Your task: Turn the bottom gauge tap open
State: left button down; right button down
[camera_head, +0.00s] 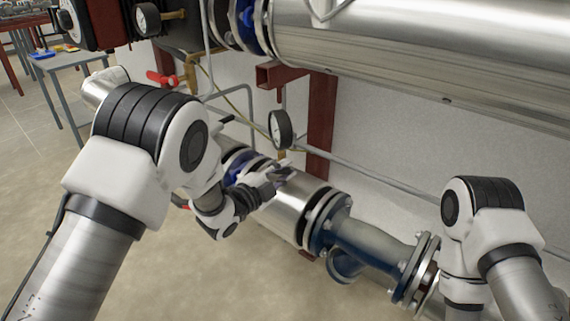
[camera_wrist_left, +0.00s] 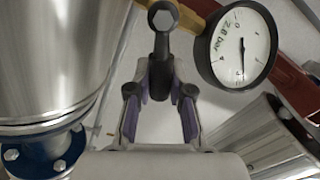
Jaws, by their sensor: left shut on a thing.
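The bottom gauge (camera_head: 280,129) is a round black-rimmed dial above the lower pipe. In the left wrist view its white face (camera_wrist_left: 240,47) is at the upper right. The gauge tap's dark lever (camera_wrist_left: 162,42) has a bolt head at its top end and sits beside a brass fitting (camera_wrist_left: 198,12). My left gripper (camera_wrist_left: 160,88) is shut on the lever's lower end, one finger on each side. In the head view this gripper (camera_head: 279,174) is just below the gauge, and the lever cannot be made out there. My right gripper is out of view.
A large silver vessel (camera_head: 420,65) runs across above. The lower pipe (camera_head: 295,205) with blue flanges (camera_head: 330,225) lies under my left gripper. A red post (camera_head: 321,115) stands behind the gauge. Another gauge (camera_head: 147,19) and a red-handled tap (camera_head: 161,79) are at the upper left.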

pick_arm(q)
jog(key=shift+w+a+r+n+p, duration=0.2)
jog(key=shift+r+n+p, duration=0.3)
jog(key=shift+n+p, duration=0.5)
jog(key=c, duration=1.3)
grip_release()
jog(key=v, duration=1.2)
